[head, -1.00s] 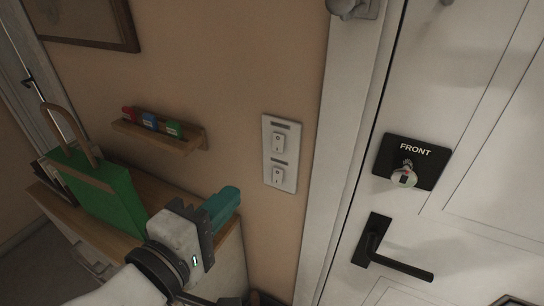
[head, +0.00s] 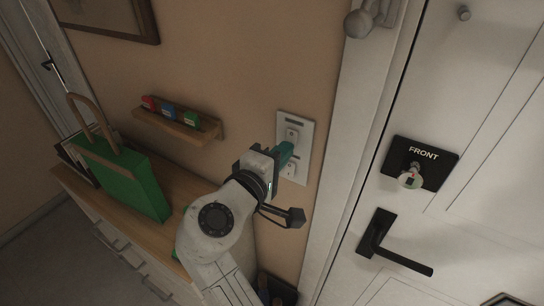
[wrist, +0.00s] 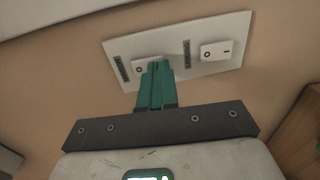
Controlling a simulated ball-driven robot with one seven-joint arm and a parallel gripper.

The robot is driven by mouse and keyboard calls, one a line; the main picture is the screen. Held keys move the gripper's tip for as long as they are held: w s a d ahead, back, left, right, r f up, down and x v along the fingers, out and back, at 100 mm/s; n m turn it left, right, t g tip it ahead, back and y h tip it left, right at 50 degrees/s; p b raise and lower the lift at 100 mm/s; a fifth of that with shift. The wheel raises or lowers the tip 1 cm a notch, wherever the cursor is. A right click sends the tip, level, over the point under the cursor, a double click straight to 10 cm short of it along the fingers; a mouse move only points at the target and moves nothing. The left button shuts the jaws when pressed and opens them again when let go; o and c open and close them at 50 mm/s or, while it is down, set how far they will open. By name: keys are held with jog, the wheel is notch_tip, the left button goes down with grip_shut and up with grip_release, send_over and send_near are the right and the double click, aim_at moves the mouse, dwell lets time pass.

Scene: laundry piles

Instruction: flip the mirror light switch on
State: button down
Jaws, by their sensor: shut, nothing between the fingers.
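A white wall plate (head: 307,128) with two rocker switches is on the tan wall beside the door frame. The lower rocker (wrist: 221,50) is uncovered to the right.
A white door with a black handle (head: 395,250) and a FRONT plaque (head: 440,160) is at right. A small wall shelf (head: 180,126) with coloured blocks is left of the switches. Below it, a green bag (head: 125,180) stands on a wooden-topped cabinet (head: 180,190).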

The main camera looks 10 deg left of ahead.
jog(key=shift+w+d, duration=0.1)
jog(key=shift+w, duration=0.1)
jog(key=shift+w+f+b, duration=0.1)
jog(key=shift+w+b, duration=0.1)
jog(key=shift+b, duration=0.45)
jog(key=shift+s+f, duration=0.1)
